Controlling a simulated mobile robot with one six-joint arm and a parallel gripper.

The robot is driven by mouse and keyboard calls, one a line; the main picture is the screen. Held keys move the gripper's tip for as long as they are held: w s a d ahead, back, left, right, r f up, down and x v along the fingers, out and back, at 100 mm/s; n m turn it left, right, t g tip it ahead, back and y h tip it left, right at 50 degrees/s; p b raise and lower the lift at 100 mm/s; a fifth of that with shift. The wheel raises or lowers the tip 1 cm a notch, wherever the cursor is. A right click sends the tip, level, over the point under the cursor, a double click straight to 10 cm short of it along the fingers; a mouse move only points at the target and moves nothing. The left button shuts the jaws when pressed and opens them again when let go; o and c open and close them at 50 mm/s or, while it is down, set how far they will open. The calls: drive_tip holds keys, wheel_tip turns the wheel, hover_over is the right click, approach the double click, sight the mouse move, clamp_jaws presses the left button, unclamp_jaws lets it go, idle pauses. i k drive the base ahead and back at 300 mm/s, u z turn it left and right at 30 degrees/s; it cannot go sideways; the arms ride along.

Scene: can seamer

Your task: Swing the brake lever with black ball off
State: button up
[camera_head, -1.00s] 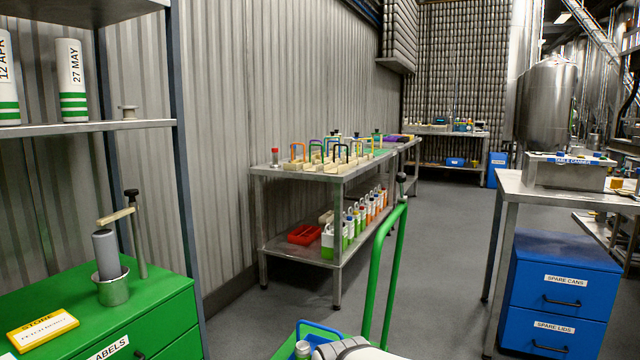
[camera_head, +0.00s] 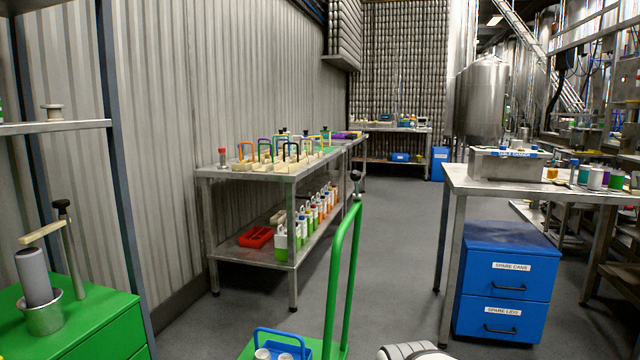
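A green trolley with a tall bent tube handle (camera_head: 337,265) stands low in the middle of the view. A black ball (camera_head: 356,176) on a short stem sits at the top of this handle; whether the stem leans on or off is too small to tell. A blue-handled carrier (camera_head: 283,340) with pale round tops is on the trolley's green deck. Another dark knob (camera_head: 62,206) tops a thin metal post beside a grey cylinder on the green cabinet at left. My gripper is out of view; only a white rounded part, likely of my arm, shows at the bottom edge.
A steel table (camera_head: 250,172) with wooden carriers stands along the left wall. A steel bench (camera_head: 560,190) and a blue drawer unit (camera_head: 506,285) stand at right. Green cabinet (camera_head: 95,322) is at near left. Grey floor (camera_head: 400,240) is clear between them.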

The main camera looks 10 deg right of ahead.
sight(355, 175)
drive_tip(key=u, duration=0.05)
drive_tip(key=i, duration=0.9)
